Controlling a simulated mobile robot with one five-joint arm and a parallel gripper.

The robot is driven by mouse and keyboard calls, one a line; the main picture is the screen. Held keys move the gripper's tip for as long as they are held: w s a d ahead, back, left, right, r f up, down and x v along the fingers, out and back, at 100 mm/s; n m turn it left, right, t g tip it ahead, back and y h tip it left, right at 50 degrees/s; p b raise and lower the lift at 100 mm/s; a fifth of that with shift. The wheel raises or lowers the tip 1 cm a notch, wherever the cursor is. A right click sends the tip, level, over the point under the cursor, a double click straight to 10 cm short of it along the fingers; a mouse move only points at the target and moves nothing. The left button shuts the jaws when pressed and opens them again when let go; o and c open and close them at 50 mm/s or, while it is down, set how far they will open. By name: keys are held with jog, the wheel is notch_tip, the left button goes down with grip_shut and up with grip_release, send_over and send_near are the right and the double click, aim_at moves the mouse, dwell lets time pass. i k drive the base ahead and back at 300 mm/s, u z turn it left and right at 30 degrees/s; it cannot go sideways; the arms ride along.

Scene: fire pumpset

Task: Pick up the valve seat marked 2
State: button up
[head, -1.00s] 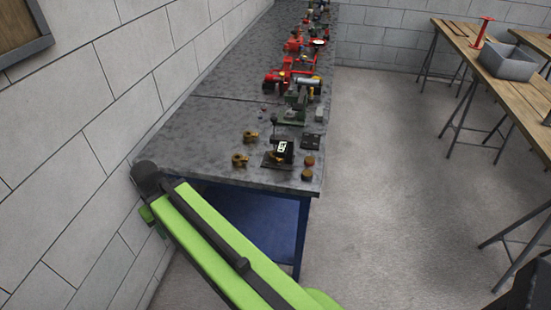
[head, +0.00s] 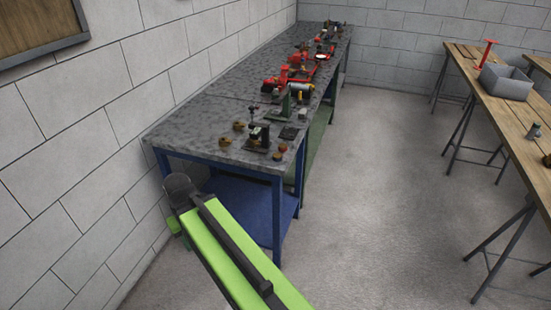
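I cannot make out a number 2 on any part, so I cannot tell which is the valve seat marked 2. Small brass-coloured parts (head: 225,142) lie near the left of the bench's near end, with another (head: 239,126) just behind. Two small round parts, one orange-brown (head: 282,147) and one darker (head: 277,156), lie near the right corner. A dark device (head: 258,138) stands between these groups. My green arm reaches up from the bottom, in front of and below the bench top. My gripper is not in view.
The long grey-topped bench (head: 200,138) on blue legs runs along the left block wall, carrying red and green machine parts (head: 290,78) farther back. The floor (head: 385,180) between is clear.

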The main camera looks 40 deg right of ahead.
aim_at(253, 143)
jog(key=u, duration=0.55)
jog(key=i, duration=2.05)
jog(key=z, duration=0.75)
